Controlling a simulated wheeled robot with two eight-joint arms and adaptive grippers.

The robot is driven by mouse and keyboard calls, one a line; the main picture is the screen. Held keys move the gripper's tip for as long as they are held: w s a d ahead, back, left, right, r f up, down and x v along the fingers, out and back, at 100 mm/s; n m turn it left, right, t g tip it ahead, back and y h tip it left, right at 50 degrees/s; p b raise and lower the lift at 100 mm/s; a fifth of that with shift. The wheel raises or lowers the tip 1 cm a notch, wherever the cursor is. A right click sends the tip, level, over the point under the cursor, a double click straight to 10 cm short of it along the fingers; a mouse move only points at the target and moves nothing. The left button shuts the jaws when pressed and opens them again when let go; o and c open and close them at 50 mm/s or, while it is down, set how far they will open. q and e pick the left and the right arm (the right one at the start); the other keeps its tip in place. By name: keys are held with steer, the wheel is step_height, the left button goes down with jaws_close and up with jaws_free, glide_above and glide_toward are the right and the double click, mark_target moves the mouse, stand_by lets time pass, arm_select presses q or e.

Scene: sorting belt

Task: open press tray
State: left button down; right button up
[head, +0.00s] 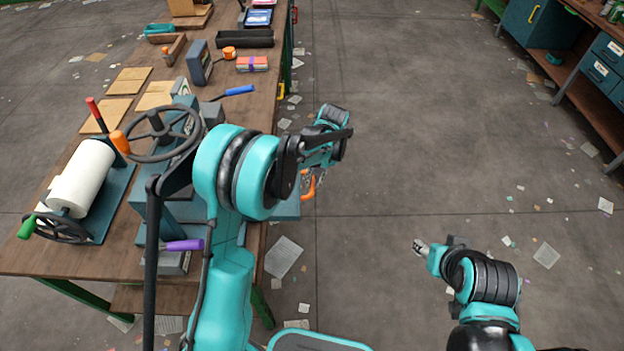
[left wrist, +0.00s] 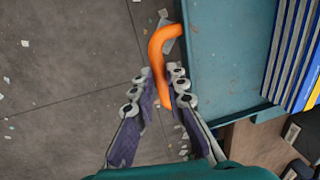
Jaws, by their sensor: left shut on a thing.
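The press, with its dark handwheel (head: 160,133), stands on the left bench, partly hidden behind my left arm. The teal press tray (head: 288,209) shows at the bench's right edge, and its flat surface fills the upper right of the left wrist view (left wrist: 222,70). A curved orange handle (left wrist: 158,65) stands at the tray's edge. My left gripper (left wrist: 159,78) is shut on this handle, its fingers on either side of it. In the head view the left gripper (head: 312,181) is mostly hidden by my arm. My right gripper (head: 419,246) is over open floor, away from the bench; its jaw state is unclear.
Blue and yellow upright edges (left wrist: 292,55) stand beside the tray's surface. The wooden bench (head: 262,92) carries a white roll (head: 82,178), a purple-handled tool (head: 184,245) and a blue-handled tool (head: 239,90).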

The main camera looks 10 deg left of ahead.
arm_select(q)
steer(key=c, duration=1.5)
jaws_free()
steer(key=shift+c, duration=0.2)
step_height(320, 180, up, 12)
steer(key=d, duration=0.2)
steer(key=shift+w, duration=0.3)
steer(key=shift+d+f, duration=0.1)
steer(key=s+a+r+m+t+h, duration=0.1)
steer(key=s+a+r+t, duration=0.15)
steer(key=s, duration=0.35)
steer(key=s+a+r+m+t, duration=0.1)
steer(key=s+a+r+t, duration=0.1)
steer(key=s+r, duration=0.35)
steer(key=s+f+t, duration=0.1)
steer(key=s+f, duration=0.1)
steer(key=s, duration=0.4)
steer(key=s+a+f+t+h, duration=0.1)
steer(key=s+f+t, duration=0.1)
steer(key=s, duration=0.4)
steer(key=shift+a+f+m, duration=0.3)
steer(key=shift+f+m, duration=0.1)
steer(key=shift+f, duration=0.35)
